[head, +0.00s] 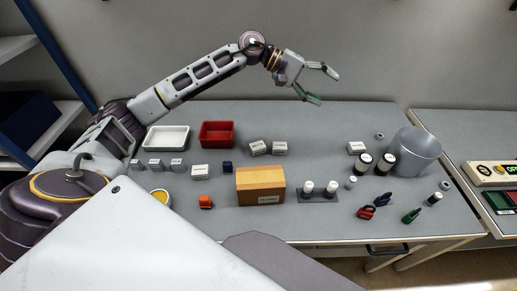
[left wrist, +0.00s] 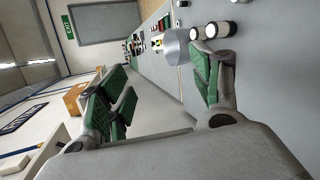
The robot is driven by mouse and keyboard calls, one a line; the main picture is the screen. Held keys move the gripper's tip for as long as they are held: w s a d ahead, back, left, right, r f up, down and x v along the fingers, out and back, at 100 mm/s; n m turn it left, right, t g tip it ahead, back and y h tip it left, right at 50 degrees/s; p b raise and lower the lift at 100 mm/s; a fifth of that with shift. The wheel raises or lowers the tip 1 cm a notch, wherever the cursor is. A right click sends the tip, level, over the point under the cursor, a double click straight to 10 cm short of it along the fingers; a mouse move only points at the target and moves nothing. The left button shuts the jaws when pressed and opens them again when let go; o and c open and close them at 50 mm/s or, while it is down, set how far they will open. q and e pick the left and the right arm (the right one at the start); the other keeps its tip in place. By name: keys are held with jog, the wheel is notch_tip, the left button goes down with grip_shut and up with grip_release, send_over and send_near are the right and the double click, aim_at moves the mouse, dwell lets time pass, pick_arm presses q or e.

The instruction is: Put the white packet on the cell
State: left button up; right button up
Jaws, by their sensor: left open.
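Several small white box-like packets with dark lettering lie on the grey table. Two are close together at the back middle, one (head: 258,147) and its neighbour (head: 280,147); another (head: 200,171) is nearer the front, one (head: 356,147) is at right, and a row of smaller greyish ones (head: 155,164) is at left. I cannot tell which is the task's packet or which place is the cell. My left gripper (head: 317,86) is open and empty, raised above the table's back edge, apart from everything. In the left wrist view its fingers (left wrist: 163,88) are spread. My right gripper is not visible.
A white tray (head: 166,130) and red tray (head: 232,134) stand at the back left. A wooden box (head: 259,194) is at front middle beside two white cylinders (head: 319,188). A grey bowl (head: 415,165), black-and-white cylinders (head: 385,163) and red clip (head: 366,212) are at right.

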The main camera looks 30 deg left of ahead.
pick_arm(q)
notch_tip(320, 180, down, 7)
jog(key=a+g+y, duration=0.1)
jog(key=a+y, duration=0.1)
jog(key=y, duration=0.1)
jog(key=n+g+y, duration=0.3)
jog(key=n+y, duration=0.2)
jog(key=y, duration=0.5)
send_over(258, 144)
notch_tip(258, 144, down, 9)
jog(key=shift+f, duration=0.15)
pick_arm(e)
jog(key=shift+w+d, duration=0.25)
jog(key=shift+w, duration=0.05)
pick_arm(q)
jog(key=shift+s+d, duration=0.1)
jog(key=shift+d, duration=0.05)
jog(key=shift+f, duration=0.1)
notch_tip(258, 144, down, 7)
jog(key=shift+p, duration=0.35)
jog(key=shift+f, duration=0.7)
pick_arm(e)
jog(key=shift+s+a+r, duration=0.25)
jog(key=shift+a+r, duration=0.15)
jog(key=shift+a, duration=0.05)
